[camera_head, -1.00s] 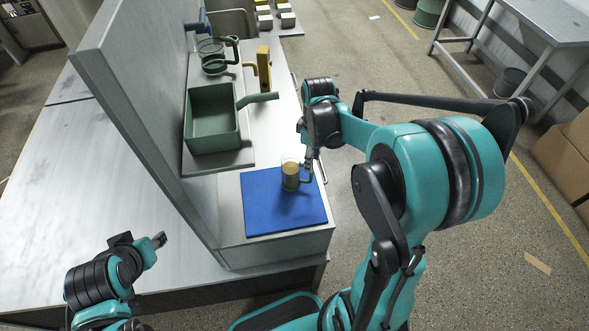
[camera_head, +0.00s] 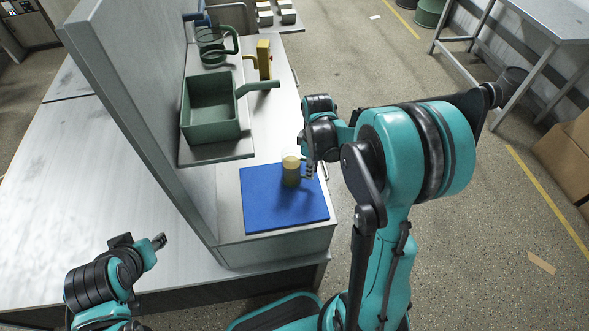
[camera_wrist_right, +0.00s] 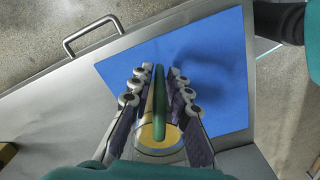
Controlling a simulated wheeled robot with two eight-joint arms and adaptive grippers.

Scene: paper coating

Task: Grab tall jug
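The tall jug (camera_head: 291,170) stands on the blue mat (camera_head: 260,207) near its back right part. It has a clear body with yellow-brown contents and a green handle. My right gripper (camera_head: 309,171) is at the jug's right side, where the handle is. In the right wrist view, the jug's green handle (camera_wrist_right: 158,100) lies between the two fingers of the right gripper (camera_wrist_right: 157,92), with gaps on both sides. The fingers are apart. My left gripper (camera_head: 159,241) is at the lower left, over the grey table and far from the jug; its finger gap is not clear.
A green square basin (camera_head: 212,135) with a pipe stands behind the mat. A yellow part (camera_head: 264,60) and a green coiled jug-like item (camera_head: 212,45) are farther back. A tall grey panel (camera_head: 140,120) borders the counter on the left. The mat's front is clear.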

